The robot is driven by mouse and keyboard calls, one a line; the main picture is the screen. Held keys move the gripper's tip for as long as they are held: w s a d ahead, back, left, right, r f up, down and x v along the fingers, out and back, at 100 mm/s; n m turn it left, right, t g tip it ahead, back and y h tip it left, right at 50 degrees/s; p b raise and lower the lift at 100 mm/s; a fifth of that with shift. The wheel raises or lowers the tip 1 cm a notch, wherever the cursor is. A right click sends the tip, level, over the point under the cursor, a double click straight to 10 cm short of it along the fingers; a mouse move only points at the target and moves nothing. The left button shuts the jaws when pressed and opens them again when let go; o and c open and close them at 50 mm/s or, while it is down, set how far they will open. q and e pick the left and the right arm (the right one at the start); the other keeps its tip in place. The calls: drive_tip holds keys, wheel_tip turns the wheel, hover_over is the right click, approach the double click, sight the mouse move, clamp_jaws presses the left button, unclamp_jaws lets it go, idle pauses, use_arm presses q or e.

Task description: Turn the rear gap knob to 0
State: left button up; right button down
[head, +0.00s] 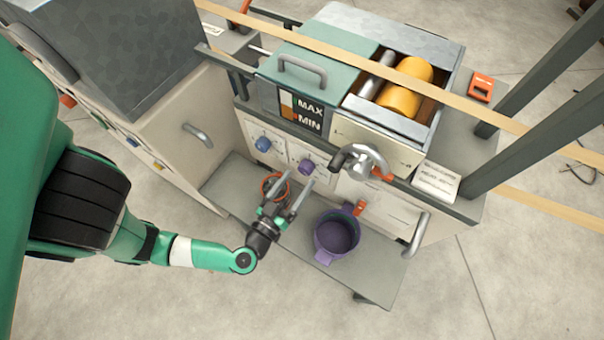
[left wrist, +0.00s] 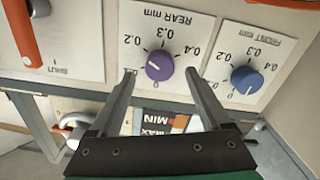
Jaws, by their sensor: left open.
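The rear gap knob is the purple knob (left wrist: 159,66) on a white dial plate marked "REAR mm", upside down in the left wrist view. A pale mark shows on its left side; I cannot read its exact setting. The knob also shows on the machine front in the head view (head: 305,167). My left gripper (head: 293,187) is open in front of the panel. In the left wrist view its fingers (left wrist: 160,76) lie left and right of the knob, with a gap on each side; contact is not seen. My right gripper is not in view.
A blue knob (left wrist: 245,79) sits on the neighbouring front dial. An orange lever (left wrist: 22,35) is on the other side. A curved metal handle (head: 360,158) juts from the machine. A purple pot (head: 336,237) and an orange ring (head: 275,186) are on the shelf below.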

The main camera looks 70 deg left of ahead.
sight(303, 172)
use_arm(q)
drive_tip(key=shift+b+x, duration=0.35)
drive_tip(key=shift+x, duration=0.75)
drive_tip(key=shift+w+a, duration=0.45)
clamp_jaws()
